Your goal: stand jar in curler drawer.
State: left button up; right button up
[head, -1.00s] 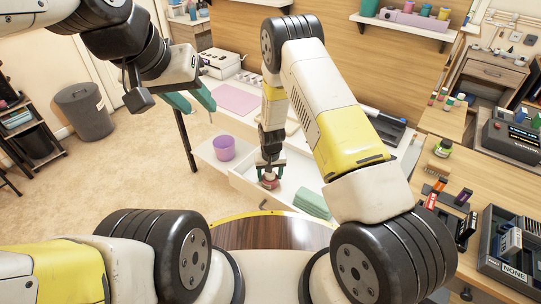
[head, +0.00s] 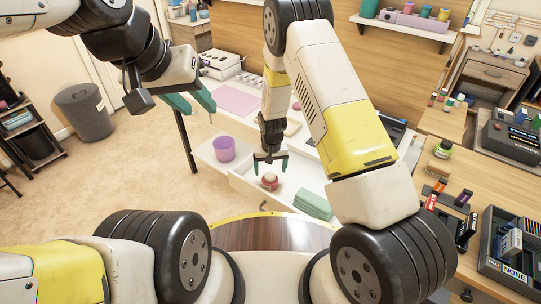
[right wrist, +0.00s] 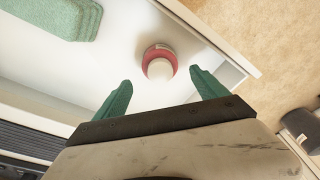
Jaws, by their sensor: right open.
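A small red jar with a pale lid (head: 269,181) stands upright on the floor of the open white drawer (head: 290,203). In the right wrist view the jar (right wrist: 159,63) sits near the drawer's side wall, beyond the fingertips and between their lines. My right gripper (head: 270,164) is open and empty just above the jar, with its green fingers apart from it; it also shows in the right wrist view (right wrist: 162,85). My left gripper (head: 209,107) is in the air at the upper left, away from the drawer. Its finger gap is not clear.
A purple cup (head: 224,148) stands left of the drawer. A pink mat (head: 237,99) lies on the desk behind. A side table with a tool tray (head: 512,250) is at right.

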notch_tip(320, 180, up, 7)
jog(key=s, duration=0.1)
notch_tip(320, 180, up, 13)
jog(key=y, duration=0.1)
send_over(271, 179)
jog(key=s+d, duration=0.1)
jog(key=d, duration=0.2)
jog(key=s+d+r+m+t+y, duration=0.1)
jog(key=s+d+r, duration=0.15)
jog(key=r, duration=0.35)
jog(key=s+d+r+t, duration=0.1)
jog(key=s+d+r, duration=0.15)
jog(key=r, duration=0.35)
jog(key=s+d+r+t, duration=0.1)
jog(key=s+d+r, duration=0.2)
jog(key=s+r, duration=0.3)
jog(key=s+d+r+t, duration=0.1)
jog(key=s+d+r, duration=0.2)
jog(key=s, duration=0.9)
jog(key=v, duration=0.3)
jog(key=shift+w, duration=0.3)
jog(key=shift+d+r, duration=0.1)
